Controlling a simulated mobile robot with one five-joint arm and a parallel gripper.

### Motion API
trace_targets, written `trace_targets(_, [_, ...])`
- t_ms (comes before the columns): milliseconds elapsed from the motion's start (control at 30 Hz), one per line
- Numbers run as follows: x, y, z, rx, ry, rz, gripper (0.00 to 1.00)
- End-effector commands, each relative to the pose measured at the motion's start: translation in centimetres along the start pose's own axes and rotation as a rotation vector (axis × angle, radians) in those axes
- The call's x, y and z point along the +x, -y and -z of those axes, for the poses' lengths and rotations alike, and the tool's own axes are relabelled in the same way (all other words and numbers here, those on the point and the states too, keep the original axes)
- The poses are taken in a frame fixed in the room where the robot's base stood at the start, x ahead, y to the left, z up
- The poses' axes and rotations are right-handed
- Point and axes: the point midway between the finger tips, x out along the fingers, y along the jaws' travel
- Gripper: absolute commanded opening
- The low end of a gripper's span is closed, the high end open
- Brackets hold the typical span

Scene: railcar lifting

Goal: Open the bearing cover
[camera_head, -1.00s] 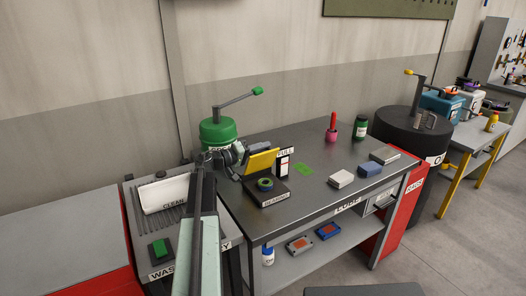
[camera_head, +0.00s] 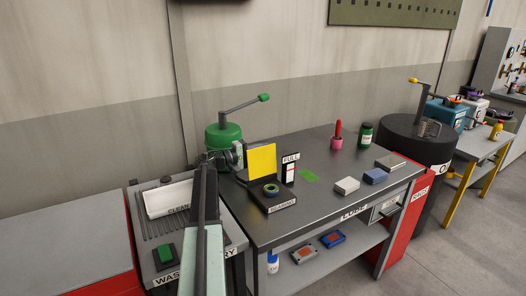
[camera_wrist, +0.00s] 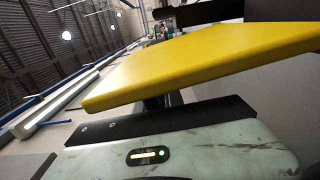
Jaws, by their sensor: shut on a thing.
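The yellow bearing cover (camera_head: 262,159) stands nearly upright at the back of the black bearing block (camera_head: 283,208), labelled BEARING, on the workbench. A green-rimmed ring (camera_head: 271,189) with a dark middle shows uncovered in front of it. My gripper (camera_head: 240,155) is at the cover's left edge and is shut on it. In the wrist view the yellow cover (camera_wrist: 200,60) lies between the dark jaws, above my pale green gripper body. The exact grip contact is partly hidden in the head view.
A FULL gauge (camera_head: 290,170) stands right of the cover. A green pump drum (camera_head: 222,135) with a lever is behind my gripper. A pink grease tool (camera_head: 337,138), a green jar (camera_head: 366,133) and several blocks sit farther right. A washing tray (camera_head: 170,225) is at left.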

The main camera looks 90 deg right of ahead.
Motion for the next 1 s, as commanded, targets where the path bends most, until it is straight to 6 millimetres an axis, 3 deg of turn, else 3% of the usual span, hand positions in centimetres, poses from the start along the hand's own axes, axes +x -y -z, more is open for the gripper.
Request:
trace_targets(467, [-0.3, 0.2, 0.5, 0.004, -0.006, 0.002, 0.0])
trace_targets(500, [-0.3, 0.2, 0.5, 0.005, -0.007, 0.003, 0.15])
trace_targets(567, [-0.4, 0.2, 0.5, 0.005, -0.007, 0.003, 0.32])
trace_targets(1000, [-1.4, 0.1, 0.6, 0.003, -0.011, 0.001, 0.33])
